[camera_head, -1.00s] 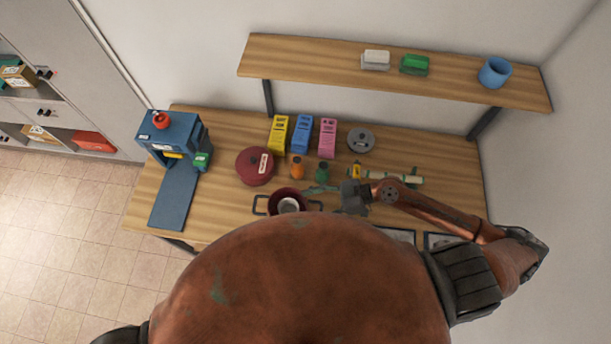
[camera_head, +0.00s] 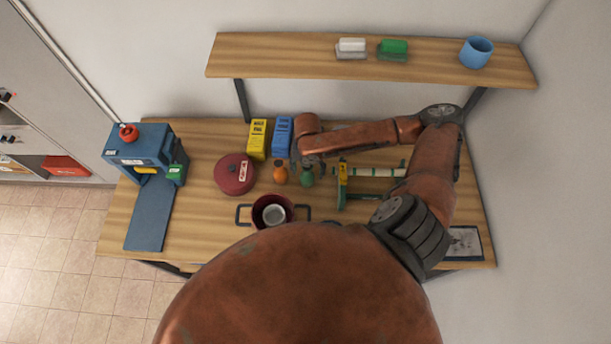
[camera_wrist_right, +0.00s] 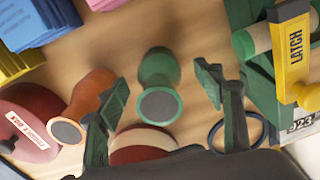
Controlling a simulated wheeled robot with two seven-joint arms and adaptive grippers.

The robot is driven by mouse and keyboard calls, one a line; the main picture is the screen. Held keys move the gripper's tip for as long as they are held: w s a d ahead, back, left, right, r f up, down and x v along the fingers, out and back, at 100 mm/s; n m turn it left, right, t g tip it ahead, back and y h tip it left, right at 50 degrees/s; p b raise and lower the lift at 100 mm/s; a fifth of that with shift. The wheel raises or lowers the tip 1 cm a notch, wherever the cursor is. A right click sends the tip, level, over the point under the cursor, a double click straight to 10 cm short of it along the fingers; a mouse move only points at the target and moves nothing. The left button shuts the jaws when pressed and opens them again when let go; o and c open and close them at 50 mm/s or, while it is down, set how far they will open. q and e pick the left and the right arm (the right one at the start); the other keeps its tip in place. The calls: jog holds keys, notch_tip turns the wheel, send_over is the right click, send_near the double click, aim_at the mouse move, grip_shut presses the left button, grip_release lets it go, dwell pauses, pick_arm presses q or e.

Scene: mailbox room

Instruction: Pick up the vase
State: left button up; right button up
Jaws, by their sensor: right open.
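A small green vase-shaped piece (camera_head: 307,177) stands on the wooden table, with a matching orange one (camera_head: 280,175) just left of it. In the right wrist view the green piece (camera_wrist_right: 160,75) lies between the spread fingers of my right gripper (camera_wrist_right: 161,82), with a gap on both sides. The orange piece (camera_wrist_right: 85,105) is beside the left finger, outside the jaws. In the head view the right arm reaches over the table from the right, its gripper (camera_head: 302,165) partly hidden just behind the green piece. My left gripper is not in view.
A green stand with a yellow latch (camera_head: 342,180) is to the right. A shelf (camera_head: 300,58) overhangs behind.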

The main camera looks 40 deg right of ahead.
aim_at(307, 176)
notch_tip(307, 176, down, 4)
jog(key=shift+a+r, duration=0.15)
jog(key=shift+r, duration=0.05)
jog(key=shift+f, duration=0.2)
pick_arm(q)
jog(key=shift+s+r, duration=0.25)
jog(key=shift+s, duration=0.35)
pick_arm(e)
jog(key=c, duration=1.4)
jog(key=shift+r, duration=0.1)
